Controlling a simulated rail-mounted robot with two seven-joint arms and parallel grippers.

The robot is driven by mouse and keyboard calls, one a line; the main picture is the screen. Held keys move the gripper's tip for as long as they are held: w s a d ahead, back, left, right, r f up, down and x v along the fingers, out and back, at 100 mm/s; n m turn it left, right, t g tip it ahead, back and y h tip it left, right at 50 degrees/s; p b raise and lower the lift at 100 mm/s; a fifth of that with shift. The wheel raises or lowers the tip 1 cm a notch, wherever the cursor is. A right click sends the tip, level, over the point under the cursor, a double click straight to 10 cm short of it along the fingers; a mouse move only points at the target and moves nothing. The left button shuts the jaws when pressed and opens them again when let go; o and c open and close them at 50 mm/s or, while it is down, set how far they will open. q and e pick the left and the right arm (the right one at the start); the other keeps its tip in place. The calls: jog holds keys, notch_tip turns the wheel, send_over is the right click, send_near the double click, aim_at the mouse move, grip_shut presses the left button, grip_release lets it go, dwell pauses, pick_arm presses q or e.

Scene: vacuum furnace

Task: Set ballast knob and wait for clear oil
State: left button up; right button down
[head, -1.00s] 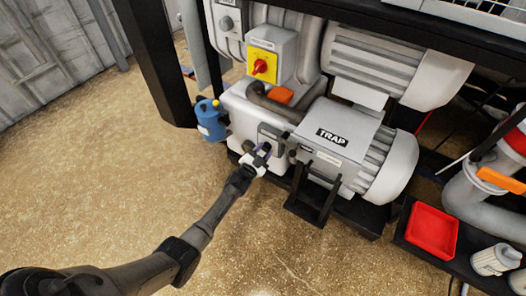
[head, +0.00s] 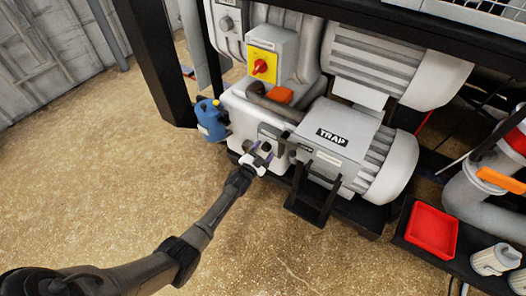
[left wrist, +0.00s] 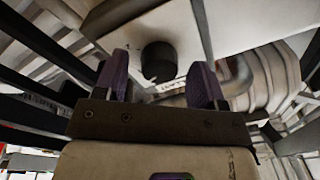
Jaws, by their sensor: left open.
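The pump (head: 243,112) is a white-grey body below the yellow switch plate, joined to a motor-like block marked TRAP (head: 332,137). A dark round knob (left wrist: 158,62) sticks out from a pale surface in the left wrist view; I take it as the ballast knob. My left gripper (head: 261,156) is at the pump's lower front, its arm coming from the lower left. In the left wrist view its two purple fingers (left wrist: 161,70) are open, one on each side of the knob, with gaps showing. The oil's clearness cannot be made out. My right gripper is out of view.
A blue canister (head: 211,121) stands left of the pump, beside a black frame post (head: 154,62). A red switch handle (head: 260,67) sits on a yellow plate above. A red tray (head: 432,230) lies at the right. The floor at the left is clear.

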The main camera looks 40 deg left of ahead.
pick_arm(q)
jog(key=shift+s, duration=0.25)
jog(key=s+d+p, duration=0.1)
jog(key=s+p, duration=0.5)
jog(key=s, duration=0.7)
jog(key=shift+d+f, duration=0.4)
jog(key=shift+s, duration=0.1)
jog(key=shift+f, duration=0.1)
